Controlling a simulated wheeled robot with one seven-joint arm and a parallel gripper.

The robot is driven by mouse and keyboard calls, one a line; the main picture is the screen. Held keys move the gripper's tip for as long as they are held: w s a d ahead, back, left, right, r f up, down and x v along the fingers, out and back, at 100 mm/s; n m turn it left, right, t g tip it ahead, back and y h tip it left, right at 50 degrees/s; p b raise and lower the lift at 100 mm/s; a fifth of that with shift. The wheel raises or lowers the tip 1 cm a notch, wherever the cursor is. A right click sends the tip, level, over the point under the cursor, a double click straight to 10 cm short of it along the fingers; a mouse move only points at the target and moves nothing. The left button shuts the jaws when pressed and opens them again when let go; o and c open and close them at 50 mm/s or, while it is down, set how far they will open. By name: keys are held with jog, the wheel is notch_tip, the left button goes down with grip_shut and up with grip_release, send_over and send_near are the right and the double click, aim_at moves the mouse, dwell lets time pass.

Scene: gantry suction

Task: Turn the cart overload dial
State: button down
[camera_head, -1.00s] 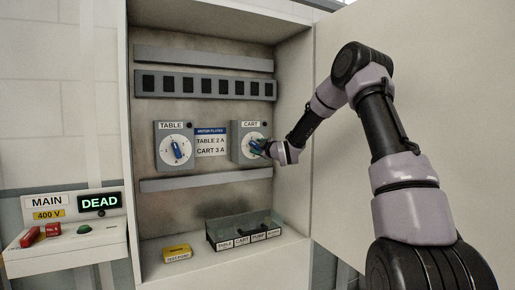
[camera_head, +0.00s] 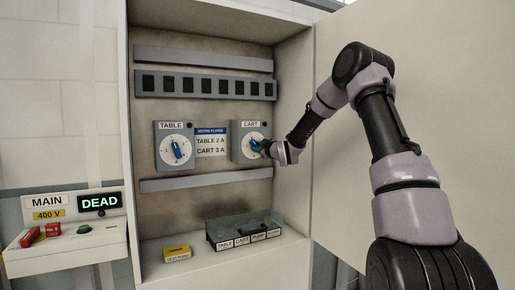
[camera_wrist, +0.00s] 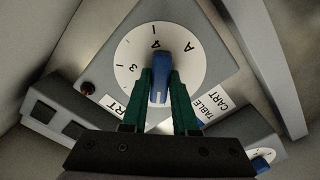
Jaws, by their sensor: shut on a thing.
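The cart overload dial has a white round face (camera_head: 249,146) with a blue knob, on a grey box labelled CART inside the cabinet. In the wrist view the blue knob (camera_wrist: 160,72) points up the picture, its end by the numeral 4 on the white face. My gripper (camera_wrist: 161,88) has its green fingers on both sides of the knob, shut on it. In the head view my gripper (camera_head: 266,147) covers part of the dial from the right. The motor plates sign (camera_head: 210,142) reads TABLE 2 A and CART 3 A.
The table dial (camera_head: 176,150) is to the left of the sign. A labelled tray (camera_head: 241,231) and a yellow test block (camera_head: 177,252) stand on the cabinet floor. The MAIN panel (camera_head: 65,238) at left shows DEAD. The open cabinet door (camera_head: 430,120) is at right.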

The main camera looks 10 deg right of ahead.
jog(key=m, duration=1.8)
jog(key=shift+f+m, duration=0.1)
jog(key=shift+m, duration=0.2)
dwell(0.4)
jog(key=c, duration=0.7)
grip_release()
jog(key=v, duration=1)
jog(key=shift+s+d, duration=0.15)
jog(key=shift+s, duration=0.25)
